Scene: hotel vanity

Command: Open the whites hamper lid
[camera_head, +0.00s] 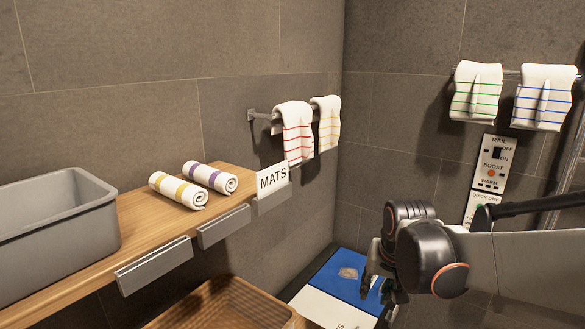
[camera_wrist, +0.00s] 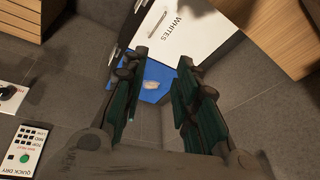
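The whites hamper shows in the wrist view as a white lid (camera_wrist: 185,28) labelled WHITES, lying flat and looking shut. Its white top also shows at the bottom of the head view (camera_head: 318,306), cut off by the frame edge. A blue panel (camera_wrist: 123,84) with a small pale patch adjoins the white lid; the blue panel (camera_head: 329,275) is behind it in the head view. My gripper (camera_wrist: 164,62) is open and empty, fingers apart, pointing towards the hamper. In the head view my gripper (camera_head: 376,285) is over the blue panel's right side. I cannot tell whether it touches anything.
A wooden shelf (camera_head: 135,212) on the left holds a grey bin (camera_head: 60,225), two rolled towels and a MATS sign (camera_head: 272,179). A wicker basket (camera_head: 220,305) stands left of the hamper. Striped towels hang on wall rails. A control panel (camera_head: 492,162) is on the right wall.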

